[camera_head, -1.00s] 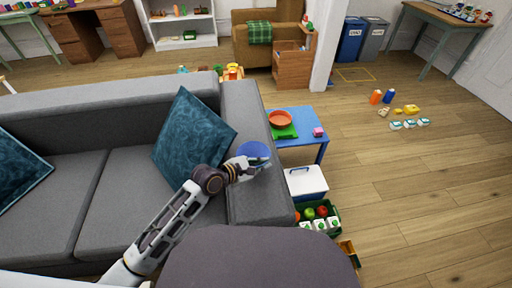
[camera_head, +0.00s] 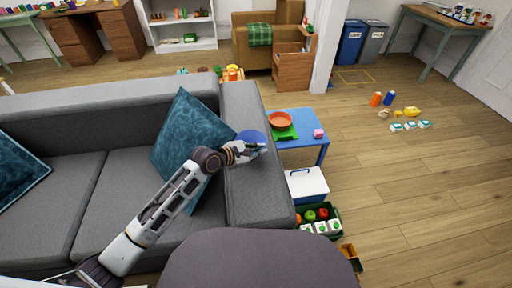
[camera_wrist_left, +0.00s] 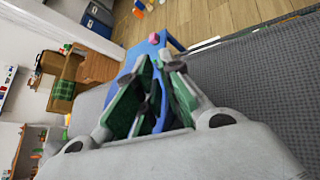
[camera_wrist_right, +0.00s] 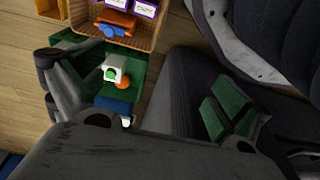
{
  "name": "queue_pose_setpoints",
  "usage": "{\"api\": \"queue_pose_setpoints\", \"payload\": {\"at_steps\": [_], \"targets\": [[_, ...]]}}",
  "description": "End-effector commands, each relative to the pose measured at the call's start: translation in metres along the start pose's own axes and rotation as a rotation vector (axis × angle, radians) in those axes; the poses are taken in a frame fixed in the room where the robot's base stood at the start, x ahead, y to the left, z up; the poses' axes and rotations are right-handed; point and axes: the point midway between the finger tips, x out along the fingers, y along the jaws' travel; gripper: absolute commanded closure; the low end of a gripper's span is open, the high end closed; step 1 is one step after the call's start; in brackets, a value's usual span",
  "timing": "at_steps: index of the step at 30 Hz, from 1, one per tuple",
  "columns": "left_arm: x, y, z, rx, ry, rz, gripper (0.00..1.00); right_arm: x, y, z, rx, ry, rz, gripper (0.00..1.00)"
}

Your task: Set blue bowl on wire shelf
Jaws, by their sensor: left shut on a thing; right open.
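The left gripper is shut on the bowl. In the left wrist view, blue shows between the green-padded fingers of the left gripper (camera_wrist_left: 152,92), but bowl and table are hard to tell apart there. My right gripper (camera_wrist_right: 150,95) is open and empty in the right wrist view; it is not seen in the head view. I cannot make out a wire shelf in any view.
The grey sofa (camera_head: 75,185) and a teal cushion (camera_head: 185,125) lie around my left arm. Right of it stand a blue table (camera_head: 305,150) with an orange bowl (camera_head: 281,119), a white cooler (camera_head: 308,186) and a green crate (camera_head: 333,213). The floor further right is mostly clear.

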Motion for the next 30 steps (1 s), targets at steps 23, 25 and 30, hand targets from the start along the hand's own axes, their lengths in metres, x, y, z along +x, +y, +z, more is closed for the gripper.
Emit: {"api": "queue_pose_setpoints", "payload": {"at_steps": [23, 25, 30], "targets": [[0.018, 0.026, -0.015, 0.001, 0.002, 0.0, 1.0, -0.037, -0.009, -0.011, -0.003, -0.013, -0.018, 0.0], [0.02, 0.025, -0.017, 0.001, 0.001, 0.001, 1.0, -0.043, -0.01, -0.013, -0.004, -0.015, -0.02, 0.0], [0.021, 0.023, -0.02, 0.0, 0.0, 0.002, 1.0, -0.05, -0.012, -0.014, -0.005, -0.018, -0.022, 0.0]]}}
